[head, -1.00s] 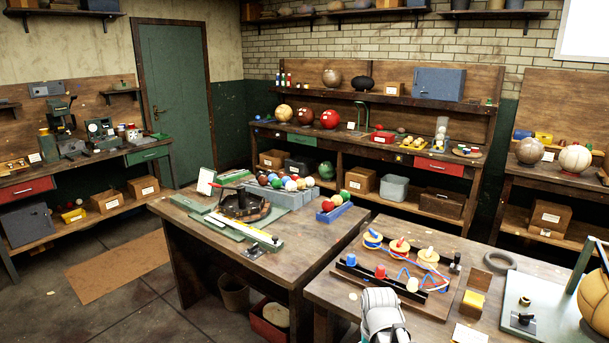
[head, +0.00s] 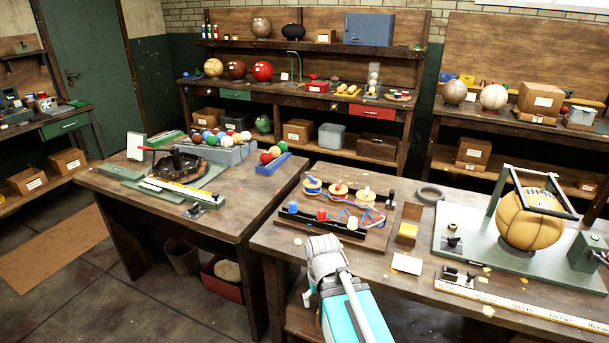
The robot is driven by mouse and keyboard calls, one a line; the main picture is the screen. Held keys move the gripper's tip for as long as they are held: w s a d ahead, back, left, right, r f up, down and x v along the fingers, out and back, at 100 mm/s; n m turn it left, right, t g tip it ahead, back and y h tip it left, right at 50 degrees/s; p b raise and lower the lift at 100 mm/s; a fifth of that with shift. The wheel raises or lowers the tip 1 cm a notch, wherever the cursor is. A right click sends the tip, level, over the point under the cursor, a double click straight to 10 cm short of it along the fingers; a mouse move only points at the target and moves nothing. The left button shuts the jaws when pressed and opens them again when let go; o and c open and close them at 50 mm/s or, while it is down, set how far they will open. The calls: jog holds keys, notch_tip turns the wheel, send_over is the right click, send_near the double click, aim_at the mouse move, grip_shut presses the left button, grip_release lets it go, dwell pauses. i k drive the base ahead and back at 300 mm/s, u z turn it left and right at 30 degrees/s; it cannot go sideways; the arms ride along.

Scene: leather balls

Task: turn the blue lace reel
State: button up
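The lace stand (head: 330,225) lies on the right-hand workbench, with a row of reels along its back. The left reel (head: 312,184) has a yellow disc and a blue top. The middle reel (head: 338,190) has a red knob and the right reel (head: 366,197) a pale one. In front are a blue peg (head: 293,207), a red peg and a pale peg, with blue and red lace strung to their right. My arm shows at the bottom centre, in front of the stand and apart from the reels. I cannot make out my gripper's fingers.
A dark ring (head: 430,193), an open wooden box (head: 408,232) and a white card (head: 407,263) are right of the stand. Farther right, a brown ball (head: 530,218) sits in a frame on a green board.

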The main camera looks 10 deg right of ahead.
aim_at(311, 184)
jog(key=z, duration=0.05)
jog(key=k, duration=0.65)
jog(key=z, duration=0.4)
jog(key=i, duration=1.65)
jog(key=u, duration=0.4)
